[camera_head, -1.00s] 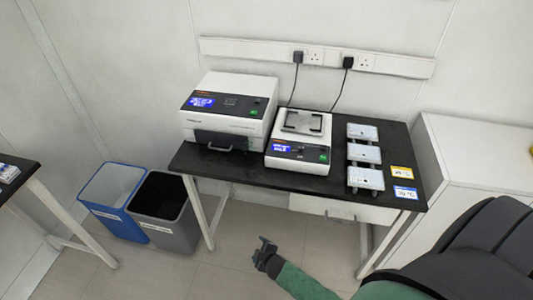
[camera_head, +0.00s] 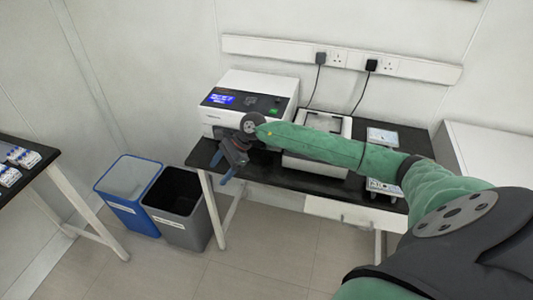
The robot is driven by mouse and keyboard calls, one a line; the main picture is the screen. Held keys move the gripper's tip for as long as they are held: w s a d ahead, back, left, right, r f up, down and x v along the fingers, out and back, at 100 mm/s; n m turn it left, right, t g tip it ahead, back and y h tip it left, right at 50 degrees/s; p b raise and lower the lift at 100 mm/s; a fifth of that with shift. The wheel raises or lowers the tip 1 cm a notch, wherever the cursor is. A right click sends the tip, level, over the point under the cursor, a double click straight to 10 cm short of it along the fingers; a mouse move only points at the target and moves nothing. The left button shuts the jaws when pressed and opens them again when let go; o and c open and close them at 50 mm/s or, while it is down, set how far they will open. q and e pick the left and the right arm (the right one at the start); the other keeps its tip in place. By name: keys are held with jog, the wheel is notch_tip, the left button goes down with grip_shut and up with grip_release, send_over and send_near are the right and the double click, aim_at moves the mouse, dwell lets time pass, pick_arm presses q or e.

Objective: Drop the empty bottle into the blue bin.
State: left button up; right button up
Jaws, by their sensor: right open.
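The blue bin (camera_head: 140,222) stands on the floor at the lower left, with a white label on its front and a pale inside where no bottle shows. No bottle can be made out in the view. My right gripper (camera_head: 221,171) is open, pointing down at the left front corner of the black table, to the right of the bins and higher than their rims. I see nothing between its fingers. My left gripper is not in view.
A dark grey bin (camera_head: 186,231) stands beside the blue bin on its right. The black table (camera_head: 203,154) carries a white instrument (camera_head: 245,90) and a second device (camera_head: 325,122) partly behind my arm. Another table (camera_head: 38,172) is at the far left. The front floor is clear.

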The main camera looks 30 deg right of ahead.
aim_at(266, 151)
jog(key=d+r+n+h, duration=0.1)
jog(key=d+h, duration=0.1)
jog(key=d, duration=0.4)
jog(key=d+r+n+h, duration=0.1)
jog(key=d+r+h, duration=0.1)
jog(key=d, duration=0.4)
jog(key=d+r+n+g+h, duration=0.1)
jog(key=d+h, duration=0.3)
jog(key=d, duration=0.2)
jog(key=shift+w+d+r, duration=0.15)
jog(key=shift+w+r, duration=0.1)
jog(key=shift+r, duration=0.05)
jog(key=shift+d, duration=0.4)
jog(key=shift+f, duration=0.15)
jog(key=shift+f+p, duration=0.45)
jog(key=shift+f, duration=0.3)
jog(key=f+p, duration=0.2)
jog(key=f, duration=0.1)
jog(key=f+p, duration=0.1)
jog(key=shift+w+f, duration=0.4)
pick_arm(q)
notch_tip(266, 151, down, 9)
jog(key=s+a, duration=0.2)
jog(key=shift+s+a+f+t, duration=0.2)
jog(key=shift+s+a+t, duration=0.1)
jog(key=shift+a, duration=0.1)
pick_arm(e)
jog(key=shift+d+f, duration=0.1)
jog(key=shift+f, duration=0.35)
jog(key=shift+c, duration=0.4)
